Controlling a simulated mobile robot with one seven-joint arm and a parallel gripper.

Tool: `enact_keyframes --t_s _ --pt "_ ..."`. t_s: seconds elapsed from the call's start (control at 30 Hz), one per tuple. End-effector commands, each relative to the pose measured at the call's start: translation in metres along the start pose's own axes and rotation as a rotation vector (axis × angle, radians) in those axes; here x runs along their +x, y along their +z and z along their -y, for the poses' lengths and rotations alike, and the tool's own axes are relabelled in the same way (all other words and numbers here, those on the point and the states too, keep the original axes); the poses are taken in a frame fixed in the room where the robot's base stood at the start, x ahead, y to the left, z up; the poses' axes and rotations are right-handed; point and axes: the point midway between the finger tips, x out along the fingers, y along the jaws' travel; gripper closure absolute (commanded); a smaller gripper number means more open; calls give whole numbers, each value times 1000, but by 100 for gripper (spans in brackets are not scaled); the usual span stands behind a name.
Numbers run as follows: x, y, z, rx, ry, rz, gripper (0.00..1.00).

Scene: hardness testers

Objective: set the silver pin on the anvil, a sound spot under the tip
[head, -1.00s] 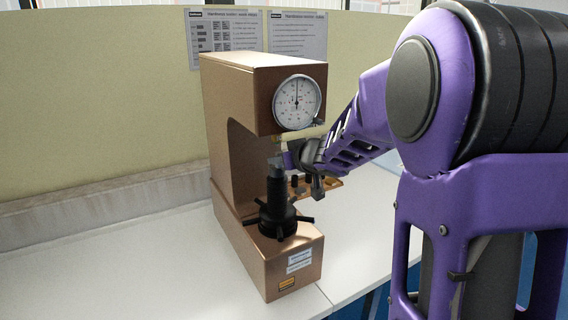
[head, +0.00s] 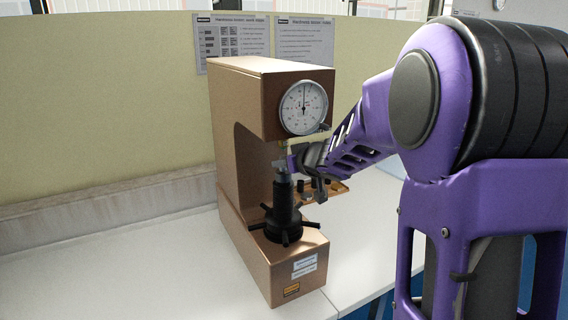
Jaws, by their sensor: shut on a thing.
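The copper-coloured hardness tester (head: 232,150) stands on the white bench with a round dial (head: 303,107) on its head. Its anvil (head: 283,180) is the grey top of a black screw column, above a spoked handwheel (head: 284,223). My gripper (head: 281,164) reaches in from the right, just above the anvil and under the tester's head. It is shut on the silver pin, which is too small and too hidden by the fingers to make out. I cannot tell whether the pin touches the anvil. The tip (head: 283,146) above is small and partly hidden.
A small copper-coloured shelf (head: 339,187) with dark small parts sits on the tester's right, close under my wrist. The bench (head: 130,265) is clear on the left. A tan partition (head: 100,90) with two printed sheets stands behind.

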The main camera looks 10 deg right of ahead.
Motion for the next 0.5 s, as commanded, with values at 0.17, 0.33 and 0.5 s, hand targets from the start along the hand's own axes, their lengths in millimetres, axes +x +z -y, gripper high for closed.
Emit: enact_keyframes --t_s 0.17,0.33,0.5 --pt "0 0 0 0 0 0 100" --pt "1 3 0 1 0 0 100" --pt "2 3 0 1 0 0 62"
